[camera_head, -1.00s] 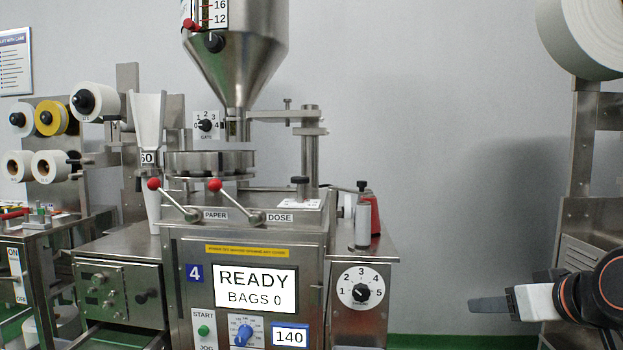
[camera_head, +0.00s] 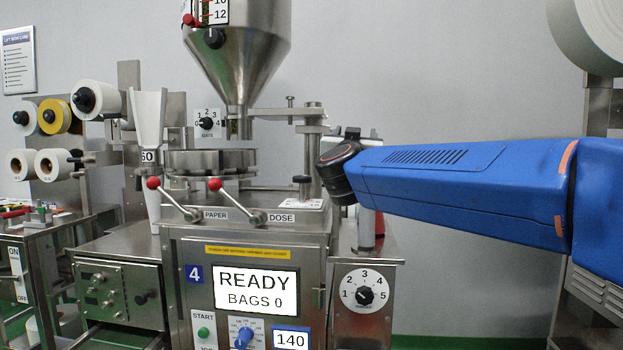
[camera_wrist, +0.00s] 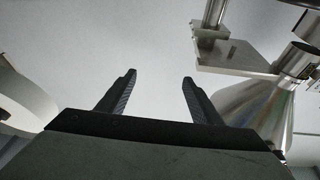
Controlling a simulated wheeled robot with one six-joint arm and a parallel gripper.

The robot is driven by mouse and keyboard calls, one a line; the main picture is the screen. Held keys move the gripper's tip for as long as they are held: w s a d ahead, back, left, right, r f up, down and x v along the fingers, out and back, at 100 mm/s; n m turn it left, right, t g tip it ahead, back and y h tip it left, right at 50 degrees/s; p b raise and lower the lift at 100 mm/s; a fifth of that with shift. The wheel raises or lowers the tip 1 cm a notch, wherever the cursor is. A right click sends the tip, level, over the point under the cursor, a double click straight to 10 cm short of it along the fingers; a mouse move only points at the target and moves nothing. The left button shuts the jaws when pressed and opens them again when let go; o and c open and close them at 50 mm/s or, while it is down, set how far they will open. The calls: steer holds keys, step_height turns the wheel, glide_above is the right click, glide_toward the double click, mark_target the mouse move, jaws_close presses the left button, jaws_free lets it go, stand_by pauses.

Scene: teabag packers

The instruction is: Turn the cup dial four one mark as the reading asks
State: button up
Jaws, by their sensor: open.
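Machine four (camera_head: 194,273) stands in the middle of the head view, and its screen reads READY, BAGS 0. No label in view plainly says cup. A black knob (camera_head: 302,180) stands on the machine top above a small white marked plate (camera_head: 290,204) by the DOSE label. A dial numbered 1 to 5 (camera_head: 365,291) is on the right front, its pointer too small to read surely. My gripper (camera_wrist: 159,76) is open and empty in the wrist view, fingers apart before the grey wall. In the head view it is mostly hidden behind my wrist, right of the knob.
A steel hopper (camera_head: 236,50) hangs over the round turntable (camera_head: 210,162). Two red-balled levers (camera_head: 214,184) stick up at the front. A steel post (camera_head: 310,150) stands close left of my wrist. A blue knob (camera_head: 244,336) sits below the screen.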

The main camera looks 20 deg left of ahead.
steer(key=s+a+f+m+h, duration=0.1)
steer(key=a+m+h, duration=0.15)
steer(key=a, duration=0.35)
steer(key=m+g+h, duration=0.2)
steer(key=g+h, duration=0.2)
steer(key=h, duration=0.3)
glide_toward(302, 190)
step_height(302, 190, up, 3)
steer(key=s+a, duration=0.1)
steer(key=s, duration=0.1)
steer(key=shift+y, duration=0.25)
steer(key=x, duration=1.7)
steer(key=c, duration=1)
